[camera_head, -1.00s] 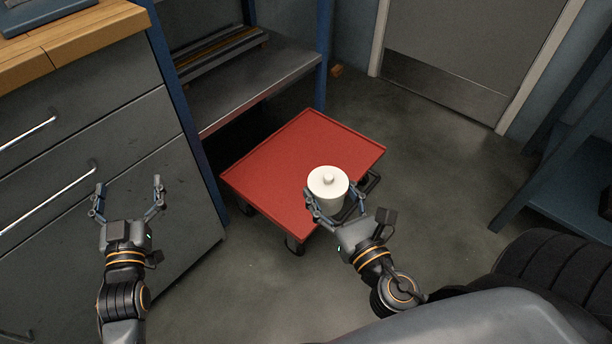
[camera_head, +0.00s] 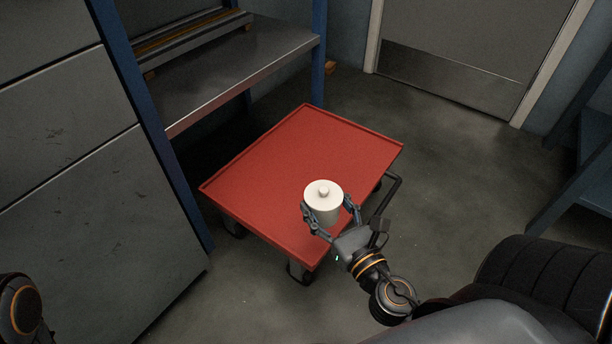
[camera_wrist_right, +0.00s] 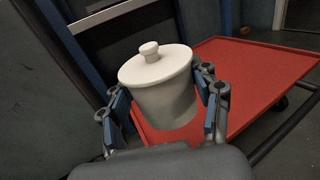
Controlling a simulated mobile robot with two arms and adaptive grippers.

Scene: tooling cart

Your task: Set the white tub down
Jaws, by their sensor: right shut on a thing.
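The white tub (camera_head: 323,203) has a round lid with a small knob. My right gripper (camera_head: 332,214) is shut on it, one finger on each side, and holds it upright. In the head view the tub overlaps the front right part of the red cart top (camera_head: 290,160). In the right wrist view the tub (camera_wrist_right: 165,95) stands between the fingers of the right gripper (camera_wrist_right: 163,112), with the red top (camera_wrist_right: 262,75) behind and to the right. I cannot tell how far its base is above the red surface. My left gripper is out of view; only a piece of the left arm shows.
The red top is bare apart from the tub's area and has a low rim. A black handle (camera_head: 388,195) is at its right side. A grey cabinet (camera_head: 90,190) and a metal shelf (camera_head: 240,70) with a blue post stand left and behind. Floor is open to the right.

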